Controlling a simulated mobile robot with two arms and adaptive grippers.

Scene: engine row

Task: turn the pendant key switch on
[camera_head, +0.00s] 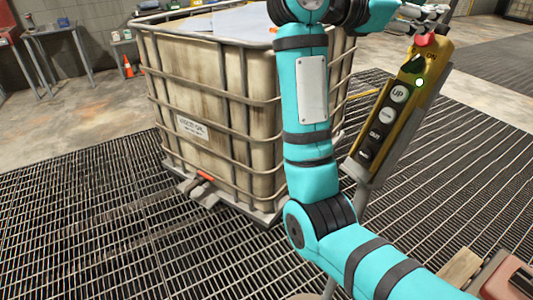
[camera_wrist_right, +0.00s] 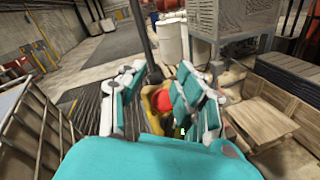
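My right gripper (camera_head: 425,17) is just above the red button. In the right wrist view its fingers (camera_wrist_right: 162,100) are spread apart, with the red button (camera_wrist_right: 164,96) and part of the pendant between and beyond them. I cannot tell whether a finger touches the pendant. My left gripper is out of view.
A large caged liquid tank (camera_head: 215,110) stands on the grated floor (camera_head: 90,220) left of my right arm. A traffic cone (camera_head: 128,66) and side tables (camera_head: 55,45) are at the back left. The right wrist view shows a wooden crate (camera_wrist_right: 262,118) at right.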

